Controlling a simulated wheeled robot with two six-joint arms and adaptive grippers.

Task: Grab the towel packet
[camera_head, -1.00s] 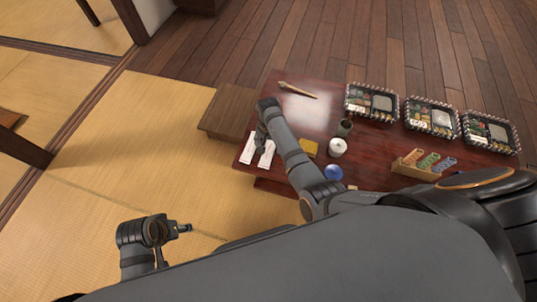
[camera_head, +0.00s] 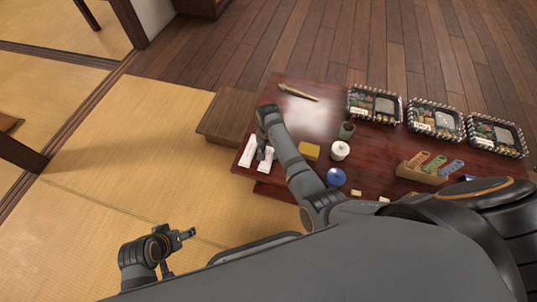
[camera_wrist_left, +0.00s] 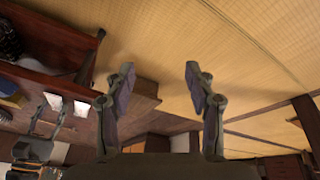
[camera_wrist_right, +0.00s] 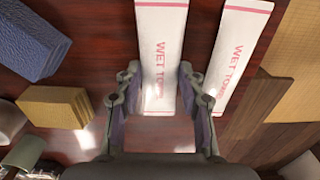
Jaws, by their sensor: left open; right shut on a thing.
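Two white towel packets with pink print lie side by side at the near left corner of the dark red table. My right gripper (camera_wrist_right: 159,78) is shut on the left packet (camera_wrist_right: 163,42) of the right wrist view, a finger on each long side. The other packet (camera_wrist_right: 238,48) lies free beside it. In the head view the held packet (camera_head: 267,161) is the right one and the free packet (camera_head: 248,152) the left one; my right gripper partly hides the held one. My left gripper (camera_wrist_left: 160,78) is open and empty; in the head view it (camera_head: 187,234) is over the tatami.
A yellow block (camera_head: 309,151), a blue item (camera_head: 336,177), a white lidded pot (camera_head: 340,150) and a dark cup (camera_head: 346,130) stand right of the packets. Tatami (camera_head: 120,150) at left is clear.

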